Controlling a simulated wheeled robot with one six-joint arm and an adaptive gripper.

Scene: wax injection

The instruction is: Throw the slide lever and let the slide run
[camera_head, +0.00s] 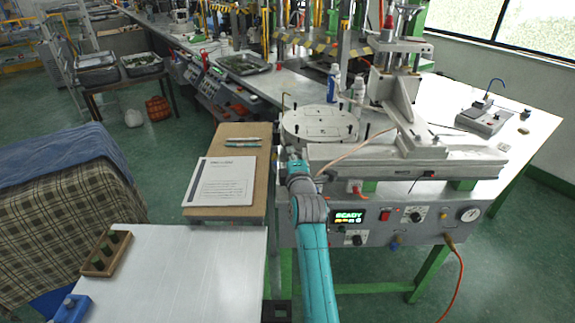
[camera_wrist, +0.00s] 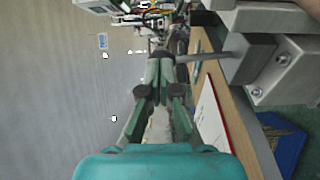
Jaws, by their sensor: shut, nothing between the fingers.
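The wax injection machine stands right of centre in the head view, with a long grey slide bed (camera_head: 400,156) and an upright press column (camera_head: 399,90) on it. A round pale plate (camera_head: 319,126) sits at its left end. Its front panel has a display (camera_head: 348,217) reading READY. My gripper (camera_head: 296,160) is at the left end of the bed. In the wrist view my gripper (camera_wrist: 161,66) is shut and empty. A grey bar (camera_wrist: 212,53), probably the slide lever, sticks out from a bolted metal block (camera_wrist: 282,62) to just beside the fingertips; I cannot tell if they touch.
A wooden board (camera_head: 229,213) with a white booklet (camera_head: 222,181) lies left of the machine. A grey fixture (camera_head: 486,118) stands at right.

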